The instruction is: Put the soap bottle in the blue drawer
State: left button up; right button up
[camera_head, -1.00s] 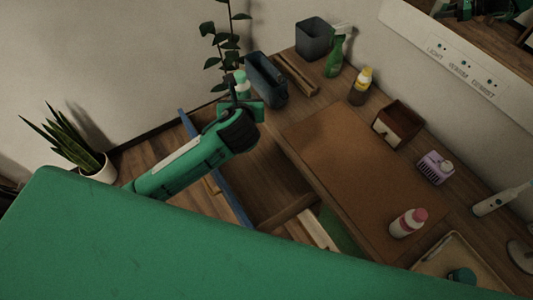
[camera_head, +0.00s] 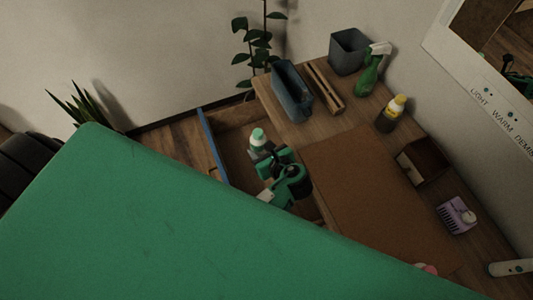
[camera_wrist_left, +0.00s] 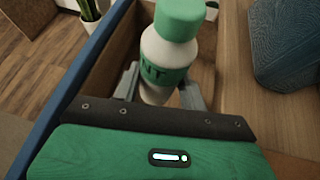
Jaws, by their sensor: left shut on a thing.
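The soap bottle (camera_head: 258,138), white with a green cap and green label, is held upright or nearly so in my left gripper (camera_head: 264,153). In the left wrist view the bottle (camera_wrist_left: 170,48) stands between the two grey fingers (camera_wrist_left: 160,92), which are shut on it. The blue drawer (camera_head: 212,147) is pulled open, its blue front on the left. The bottle is over or inside the drawer opening; I cannot tell whether it touches the drawer floor. The blue front edge also shows in the left wrist view (camera_wrist_left: 72,80). My right gripper is not in view.
The wooden counter (camera_head: 310,125) beside the drawer holds a blue-grey bin (camera_head: 292,92), a green spray bottle (camera_head: 369,75), a yellow-topped bottle (camera_head: 391,114), a small wooden box (camera_head: 422,160) and a purple item (camera_head: 456,215). A large green part of mine hides the lower left.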

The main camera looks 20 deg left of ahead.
pick_arm(q)
notch_tip(320, 180, down, 12)
jog(key=shift+r, duration=0.2)
notch_tip(320, 180, down, 3)
jog(key=shift+f, duration=0.35)
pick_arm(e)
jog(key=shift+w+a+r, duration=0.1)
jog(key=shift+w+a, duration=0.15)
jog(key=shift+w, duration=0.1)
pick_arm(q)
jog(key=shift+f, duration=0.15)
jog(key=o, duration=1.1)
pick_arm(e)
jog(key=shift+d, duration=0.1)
